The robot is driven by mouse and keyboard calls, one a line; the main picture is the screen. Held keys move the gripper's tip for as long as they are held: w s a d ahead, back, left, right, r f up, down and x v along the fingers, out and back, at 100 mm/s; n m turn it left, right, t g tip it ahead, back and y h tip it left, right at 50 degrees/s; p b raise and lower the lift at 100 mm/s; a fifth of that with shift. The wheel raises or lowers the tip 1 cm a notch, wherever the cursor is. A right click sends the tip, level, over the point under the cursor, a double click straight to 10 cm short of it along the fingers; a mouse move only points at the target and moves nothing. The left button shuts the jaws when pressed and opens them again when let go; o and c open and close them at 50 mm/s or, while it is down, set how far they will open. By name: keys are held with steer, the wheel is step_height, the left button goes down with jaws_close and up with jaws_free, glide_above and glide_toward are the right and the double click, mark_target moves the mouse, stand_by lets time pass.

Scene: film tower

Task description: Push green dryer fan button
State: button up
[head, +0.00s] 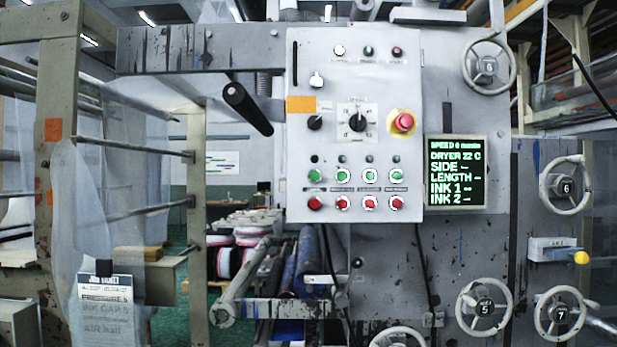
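A grey control panel (437,95) is mounted on the machine in the middle of the head view. A row of green buttons (342,175) runs across its lower part, with a row of red buttons (342,203) directly below. Small labels sit between and under the rows, but they are too small to read, so I cannot tell which green button is the dryer fan. Small dark indicator lamps (342,159) sit above the green buttons. My gripper is not in view, and nothing covers the buttons.
A red emergency knob (403,122) and a black rotary dial (357,117) sit above the buttons. A screen (456,172) at right reads "DRYER 22 C". Several handwheels (565,185) stand at right.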

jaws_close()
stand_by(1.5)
